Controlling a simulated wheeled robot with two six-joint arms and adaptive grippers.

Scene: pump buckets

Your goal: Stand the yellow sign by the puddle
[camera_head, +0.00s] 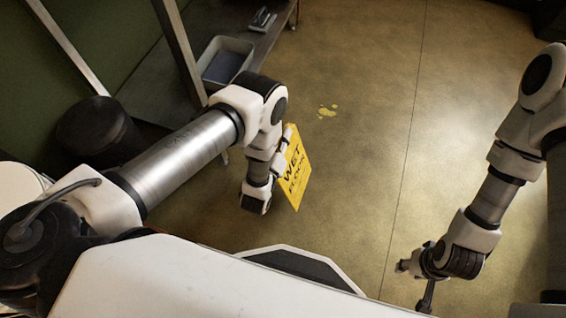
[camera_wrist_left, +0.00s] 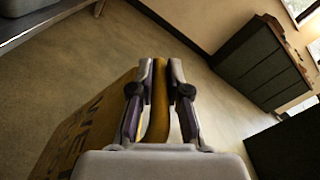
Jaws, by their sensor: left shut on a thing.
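The yellow sign (camera_head: 296,170) with dark lettering hangs from my left gripper in the head view, above the floor or close to it; I cannot tell which. In the left wrist view, my left gripper (camera_wrist_left: 160,68) is shut on the sign's yellow edge (camera_wrist_left: 159,105), and its lettered face (camera_wrist_left: 85,130) shows at the left. The puddle (camera_head: 327,111) is a small yellowish patch on the floor, beyond the sign and a little to its right. My right gripper (camera_head: 414,285) is low at the right, away from the sign; its fingers are too unclear to judge.
A low bench (camera_head: 160,85) at the upper left bears a grey bin (camera_head: 226,60) with dark contents. A dark round bin (camera_head: 98,130) stands at the left. A dark cabinet (camera_wrist_left: 262,62) shows in the left wrist view. Floor around the puddle is clear.

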